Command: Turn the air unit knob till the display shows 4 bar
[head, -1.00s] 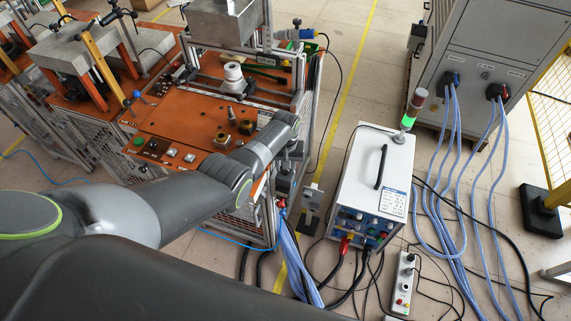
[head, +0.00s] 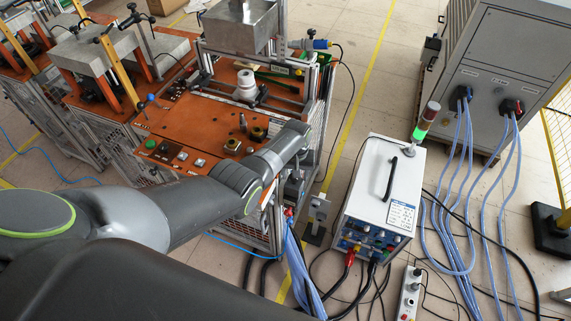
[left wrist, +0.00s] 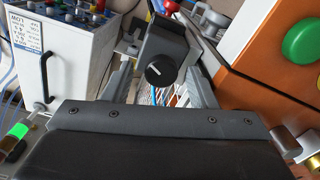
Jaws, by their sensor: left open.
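In the left wrist view, a round black knob (left wrist: 158,72) with a white pointer line sits on the front of a grey air unit (left wrist: 165,38). The pointer line slants slightly. My left gripper (left wrist: 160,84) is open, with a grey finger on either side of the knob; whether they touch it I cannot tell. In the head view my left arm reaches to the right edge of the orange workbench (head: 205,118), and its fingertips are hidden. The air unit's display cannot be read in either view. My right gripper is not in view.
A white power unit (head: 372,205) with a green-lit signal lamp (head: 420,132) stands right of the bench. Blue hoses (head: 297,262) and dark cables cover the floor near it. A grey cabinet (head: 505,60) is at the back right. A green button (left wrist: 302,44) is on the bench.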

